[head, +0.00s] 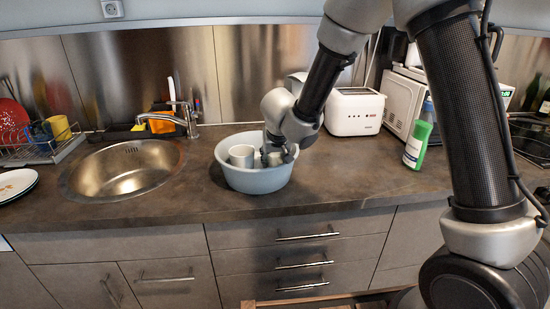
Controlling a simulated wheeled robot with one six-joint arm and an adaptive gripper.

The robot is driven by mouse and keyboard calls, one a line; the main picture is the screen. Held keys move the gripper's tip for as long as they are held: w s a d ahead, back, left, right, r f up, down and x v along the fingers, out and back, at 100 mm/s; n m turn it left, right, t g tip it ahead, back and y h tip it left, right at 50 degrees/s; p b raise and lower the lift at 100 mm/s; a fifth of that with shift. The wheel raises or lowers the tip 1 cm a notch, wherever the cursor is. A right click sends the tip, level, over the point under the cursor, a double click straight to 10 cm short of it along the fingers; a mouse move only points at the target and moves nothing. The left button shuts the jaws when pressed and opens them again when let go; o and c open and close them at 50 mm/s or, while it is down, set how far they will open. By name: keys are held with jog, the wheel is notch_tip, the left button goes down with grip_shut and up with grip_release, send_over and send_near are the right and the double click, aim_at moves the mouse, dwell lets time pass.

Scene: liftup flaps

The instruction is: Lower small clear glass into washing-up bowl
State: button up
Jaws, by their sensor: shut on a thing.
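The washing-up bowl (257,180) is pale blue-grey and round. It stands on the dark counter to the right of the sink. A pale cup-like vessel (241,155) stands inside it on the left. My gripper (276,158) reaches down into the right part of the bowl and is shut on a small glass. The glass is mostly hidden by the fingers and too small to make out clearly. I cannot tell whether it touches the bowl's floor.
A steel sink with a tap (190,118) lies to the left. A dish rack (45,150) with mugs and a white plate (17,184) are at far left. A white toaster (354,111) stands behind right, and a green-and-white bottle (416,145) further right. Counter right of the bowl is clear.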

jog(key=o, duration=1.2)
jog(key=shift+c, duration=0.2)
jog(key=v, duration=1.2)
jog(key=s+d+r+m+h, duration=0.1)
jog(key=s+d+r, duration=0.25)
jog(key=d, duration=0.65)
jog(key=s+d+r+h, duration=0.1)
jog(key=s+d+r, duration=0.3)
jog(key=d, duration=0.5)
jog(key=s+d+g+y, duration=0.1)
jog(key=s+d, duration=0.4)
jog(key=s, duration=0.5)
jog(key=s+d+r, duration=0.1)
jog(key=s+d, duration=0.4)
jog(key=s, duration=0.5)
jog(key=shift+r+n+g+y, duration=0.15)
jog(key=shift+n+g+y, duration=0.15)
jog(key=shift+g+y, duration=0.1)
